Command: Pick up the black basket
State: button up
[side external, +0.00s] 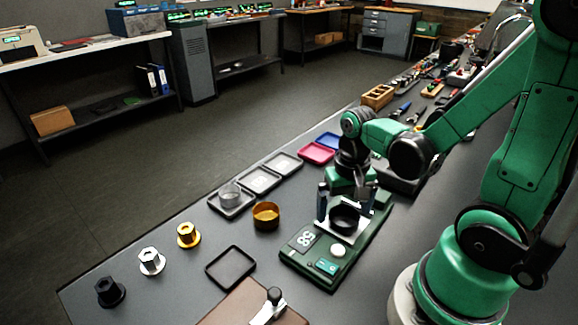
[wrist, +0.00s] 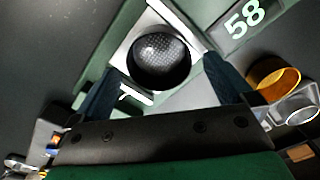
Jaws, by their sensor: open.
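The black basket (side external: 344,218) sits in a white holder (side external: 345,235) on a green base marked 58 (side external: 301,243). In the wrist view the basket (wrist: 160,60) shows as a round black cup with a fine mesh floor. My gripper (side external: 342,206) is open just above it, pointing down. In the wrist view the dark fingers of my gripper (wrist: 160,84) stand on either side of the basket's near edge, apart from each other. I cannot tell whether either finger touches the basket.
An amber cup (side external: 266,216) and a clear cup on a grey tray (side external: 230,203) stand to the left. Black, silver and gold hex-topped parts (side external: 110,291) stand near the bench edge. An empty black tray (side external: 231,267) and a brown mat (side external: 245,305) lie in front.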

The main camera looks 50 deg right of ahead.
jog(key=shift+f, duration=0.4)
jog(key=c, duration=1.3)
jog(key=shift+r, duration=0.15)
